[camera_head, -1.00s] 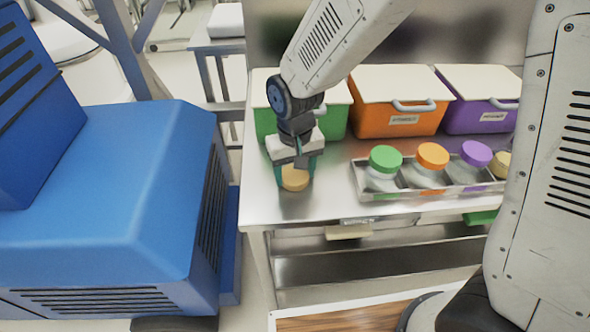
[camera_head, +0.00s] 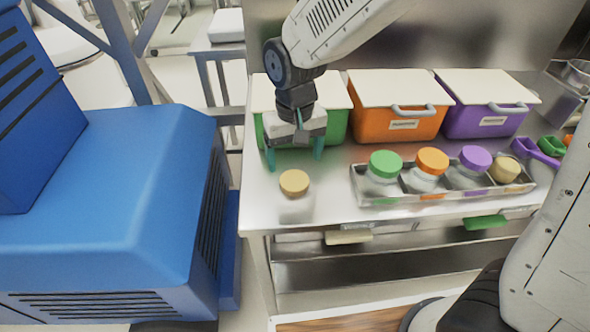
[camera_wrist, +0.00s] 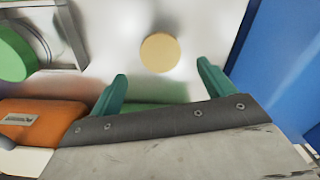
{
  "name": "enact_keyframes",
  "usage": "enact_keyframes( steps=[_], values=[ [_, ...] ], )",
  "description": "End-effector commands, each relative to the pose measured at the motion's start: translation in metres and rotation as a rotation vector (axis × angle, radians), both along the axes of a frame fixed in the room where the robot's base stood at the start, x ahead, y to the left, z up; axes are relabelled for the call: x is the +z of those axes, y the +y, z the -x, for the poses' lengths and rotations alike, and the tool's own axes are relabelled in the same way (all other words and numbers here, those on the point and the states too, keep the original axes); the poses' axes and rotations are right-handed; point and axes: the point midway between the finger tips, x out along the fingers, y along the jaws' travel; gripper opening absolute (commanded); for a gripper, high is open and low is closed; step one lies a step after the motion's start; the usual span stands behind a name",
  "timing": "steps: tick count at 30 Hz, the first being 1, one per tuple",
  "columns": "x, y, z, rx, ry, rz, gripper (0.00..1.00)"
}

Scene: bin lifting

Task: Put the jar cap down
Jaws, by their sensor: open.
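The tan round jar cap (camera_head: 294,183) is at the left front of the steel table, and it also shows in the wrist view (camera_wrist: 160,53). A pale, blurred shape (camera_head: 296,209) shows just below the cap; I cannot tell whether it is a clear jar or a reflection. My gripper (camera_head: 294,160) is open, with its green fingers spread wide and nothing between them. It is above and behind the cap, apart from it. In the wrist view the fingers (camera_wrist: 162,84) are at the near side of the cap.
A tray (camera_head: 440,196) at the right holds jars with green (camera_head: 385,163), orange (camera_head: 432,160) and purple (camera_head: 475,156) caps, plus a tan-topped item (camera_head: 505,169). Green, orange and purple bins stand behind. The blue machine (camera_head: 110,200) is left of the table.

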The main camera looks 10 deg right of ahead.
Motion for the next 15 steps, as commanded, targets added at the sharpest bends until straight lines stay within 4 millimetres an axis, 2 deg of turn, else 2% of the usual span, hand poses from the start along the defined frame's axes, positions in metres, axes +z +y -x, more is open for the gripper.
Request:
enact_keyframes(
  steps=[3, 6, 10, 15],
  values=[
    [0.025, 0.000, -0.001, 0.000, -0.004, -0.002, 0.82],
    [0.039, 0.000, 0.000, 0.000, -0.003, -0.002, 0.82],
    [0.049, 0.000, 0.000, 0.000, -0.001, 0.000, 0.82],
    [0.053, 0.000, 0.000, 0.000, 0.001, 0.000, 0.82]
  ],
)
